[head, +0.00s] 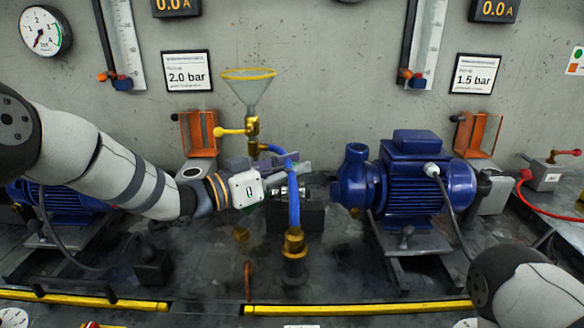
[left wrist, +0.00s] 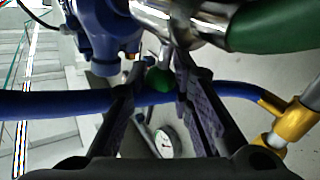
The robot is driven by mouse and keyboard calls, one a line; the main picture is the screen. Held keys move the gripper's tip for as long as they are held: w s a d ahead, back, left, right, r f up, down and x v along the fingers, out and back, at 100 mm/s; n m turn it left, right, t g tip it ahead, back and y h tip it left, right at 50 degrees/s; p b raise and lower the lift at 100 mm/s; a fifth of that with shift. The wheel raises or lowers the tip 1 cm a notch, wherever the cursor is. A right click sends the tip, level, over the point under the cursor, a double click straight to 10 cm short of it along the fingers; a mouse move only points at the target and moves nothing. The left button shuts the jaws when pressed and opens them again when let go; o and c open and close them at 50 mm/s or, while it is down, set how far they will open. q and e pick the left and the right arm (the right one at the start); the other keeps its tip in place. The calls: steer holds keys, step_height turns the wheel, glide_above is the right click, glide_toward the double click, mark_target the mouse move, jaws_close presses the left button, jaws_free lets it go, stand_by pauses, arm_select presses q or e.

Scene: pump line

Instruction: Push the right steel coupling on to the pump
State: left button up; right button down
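The right blue pump (head: 415,180) stands right of centre in the head view, its round inlet flange (head: 347,190) facing left. The steel coupling (head: 280,191) is left of that flange, above a dark block and partly hidden by a blue hose. In the left wrist view the shiny coupling (left wrist: 180,18) crosses the top, with a green part at its right. My left gripper (head: 284,176) is at the coupling. In the wrist view its fingers (left wrist: 160,98) are apart, with a green knob (left wrist: 160,79) on a short rod seen between them. My right gripper is out of view.
The blue hose (head: 293,205) runs from a brass valve under a funnel (head: 248,88) down to a brass fitting (head: 294,245), in front of the coupling. A dark block (head: 312,217) sits below. Yellow rails (head: 360,309) line the front edge.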

arm_select(q)
jaws_close()
steer(key=shift+d, duration=1.4)
steer(key=o, duration=0.8)
jaws_free()
steer(key=shift+a, duration=0.1)
steer(key=v, duration=1.2)
